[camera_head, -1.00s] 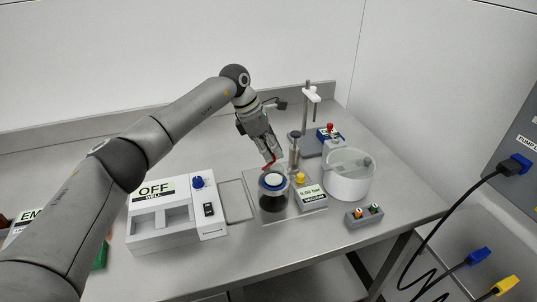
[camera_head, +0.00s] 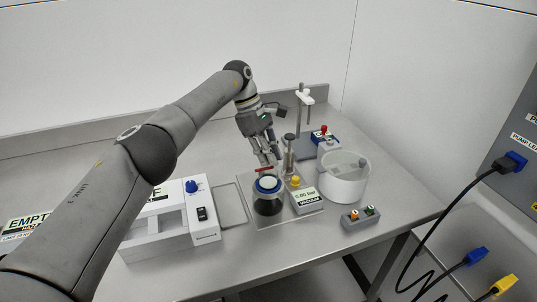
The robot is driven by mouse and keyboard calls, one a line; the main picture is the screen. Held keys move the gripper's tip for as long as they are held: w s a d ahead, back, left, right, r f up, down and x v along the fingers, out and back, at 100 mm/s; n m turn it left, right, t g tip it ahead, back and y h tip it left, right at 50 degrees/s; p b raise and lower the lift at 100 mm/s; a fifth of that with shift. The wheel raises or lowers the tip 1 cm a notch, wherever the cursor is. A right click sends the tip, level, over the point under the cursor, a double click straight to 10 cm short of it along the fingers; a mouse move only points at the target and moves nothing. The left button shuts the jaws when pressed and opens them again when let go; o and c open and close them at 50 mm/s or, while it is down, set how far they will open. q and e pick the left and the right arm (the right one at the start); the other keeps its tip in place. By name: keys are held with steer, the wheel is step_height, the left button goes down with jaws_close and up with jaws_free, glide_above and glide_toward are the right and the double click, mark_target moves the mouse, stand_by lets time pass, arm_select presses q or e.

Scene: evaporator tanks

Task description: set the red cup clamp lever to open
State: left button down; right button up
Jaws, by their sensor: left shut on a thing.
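The red cup clamp lever (camera_head: 264,169) is a thin red bar just behind the dark glass cup (camera_head: 267,202) with its white and blue lid. It lies roughly level across the picture. My left gripper (camera_head: 264,164) reaches down from behind and above, with its fingertips at the lever. It is shut on the lever, though the fingers partly cover it. My right gripper is not in view.
A white box with a blue knob (camera_head: 191,186) stands left of the cup. A vacuum display (camera_head: 307,198) with a yellow knob, a metal post (camera_head: 289,150) and a white tub (camera_head: 343,181) stand to the right. A two-button box (camera_head: 361,216) is near the front edge.

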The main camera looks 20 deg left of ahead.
arm_select(q)
steer(key=shift+d, duration=0.1)
steer(key=c, duration=1.4)
jaws_free()
step_height(320, 180, up, 10)
steer(key=shift+f, duration=0.1)
